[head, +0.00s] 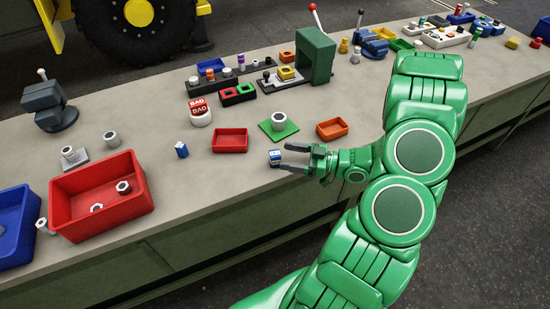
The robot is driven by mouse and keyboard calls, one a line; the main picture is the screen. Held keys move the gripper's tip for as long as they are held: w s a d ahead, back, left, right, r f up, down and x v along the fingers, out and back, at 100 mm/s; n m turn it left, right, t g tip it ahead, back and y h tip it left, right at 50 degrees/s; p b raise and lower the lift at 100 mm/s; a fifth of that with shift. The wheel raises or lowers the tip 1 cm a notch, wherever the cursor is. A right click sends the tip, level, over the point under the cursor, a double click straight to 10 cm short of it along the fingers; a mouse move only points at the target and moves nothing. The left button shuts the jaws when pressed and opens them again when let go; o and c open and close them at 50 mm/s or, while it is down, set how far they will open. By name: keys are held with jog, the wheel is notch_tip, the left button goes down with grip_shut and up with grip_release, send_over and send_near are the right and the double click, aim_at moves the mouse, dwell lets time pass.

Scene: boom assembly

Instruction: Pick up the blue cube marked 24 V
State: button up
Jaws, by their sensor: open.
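My green arm reaches in from the lower right, and my gripper (283,157) points left near the bench's front edge. Its two dark fingers are apart. A small blue cube with a white marking (275,157) is at the fingertips, at the mouth of the open jaws; contact cannot be told. A second small blue block with a pale top (181,150) stands on the bench farther left. The markings on both are too small to read, so I cannot tell which one bears 24 V.
A red tray (230,151) lies left of my gripper, a green plate with a white ring (278,136) just behind it, and an orange tray (332,122) behind right. A larger red bin (85,218) stands far left. The bench front between bin and gripper is mostly clear.

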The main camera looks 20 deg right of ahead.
aim_at(275, 153)
jog(key=shift+f+x, duration=0.2)
jog(key=shift+x, duration=2.45)
jog(key=shift+d, duration=0.1)
jog(key=c, duration=1.1)
